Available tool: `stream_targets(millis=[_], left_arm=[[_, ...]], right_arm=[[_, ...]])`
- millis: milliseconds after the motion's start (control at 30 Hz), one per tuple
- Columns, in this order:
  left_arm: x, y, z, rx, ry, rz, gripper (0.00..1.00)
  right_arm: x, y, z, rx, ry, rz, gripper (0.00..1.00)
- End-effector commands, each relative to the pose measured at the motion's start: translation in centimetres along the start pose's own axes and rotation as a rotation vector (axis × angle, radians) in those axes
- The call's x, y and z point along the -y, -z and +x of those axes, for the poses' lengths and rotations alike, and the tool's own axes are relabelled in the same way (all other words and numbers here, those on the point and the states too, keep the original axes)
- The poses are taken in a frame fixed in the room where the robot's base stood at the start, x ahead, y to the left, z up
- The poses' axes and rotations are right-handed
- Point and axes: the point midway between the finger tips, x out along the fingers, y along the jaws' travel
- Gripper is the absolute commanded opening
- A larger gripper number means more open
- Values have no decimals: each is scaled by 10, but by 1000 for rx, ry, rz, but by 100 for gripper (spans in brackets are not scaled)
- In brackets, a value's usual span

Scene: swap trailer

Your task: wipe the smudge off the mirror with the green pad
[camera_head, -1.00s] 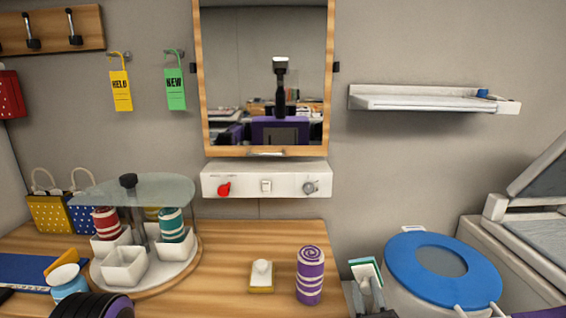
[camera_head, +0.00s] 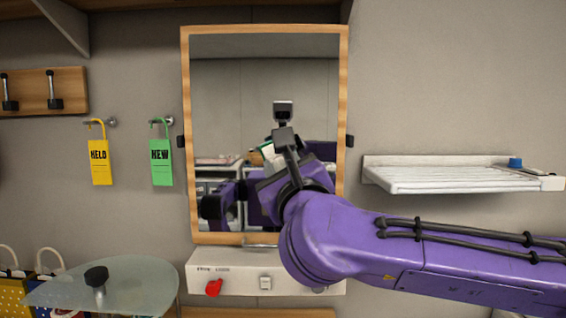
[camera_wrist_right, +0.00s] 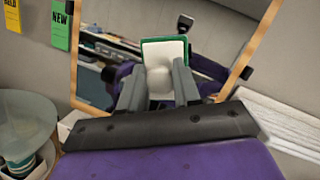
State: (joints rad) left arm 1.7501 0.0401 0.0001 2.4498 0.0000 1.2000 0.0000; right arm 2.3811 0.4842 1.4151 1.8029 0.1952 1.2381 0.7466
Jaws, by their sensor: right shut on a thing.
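The wood-framed mirror (camera_head: 186,120) hangs upright on the wall, its lower right part covered by my right arm. My right gripper (camera_head: 277,162) is raised in front of the glass. In the right wrist view the right gripper (camera_wrist_right: 158,85) is shut on the white knob of the green pad (camera_wrist_right: 165,42), which has a white back and a green rim. In the head view only a small bit of the pad (camera_head: 267,152) shows beside the gripper. I cannot tell whether the pad touches the glass. I cannot make out a smudge. My left gripper is not in view.
A white shelf (camera_head: 450,181) is on the wall at right, above my forearm. A white panel (camera_head: 235,281) with a red knob is under the mirror. Yellow (camera_head: 100,162) and green (camera_head: 161,163) tags hang at left. A glass-topped carousel (camera_head: 130,282) stands at lower left.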

Motion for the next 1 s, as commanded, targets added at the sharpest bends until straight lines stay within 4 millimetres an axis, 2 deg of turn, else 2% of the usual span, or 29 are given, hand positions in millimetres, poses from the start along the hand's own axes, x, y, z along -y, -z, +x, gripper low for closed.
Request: stream_targets(millis=[433,600,1000], left_arm=[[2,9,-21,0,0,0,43],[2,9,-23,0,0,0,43],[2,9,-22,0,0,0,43]], right_arm=[[6,15,48,-4,2,1,0],[6,18,54,-3,2,0,0],[6,19,54,-3,2,0,0]])
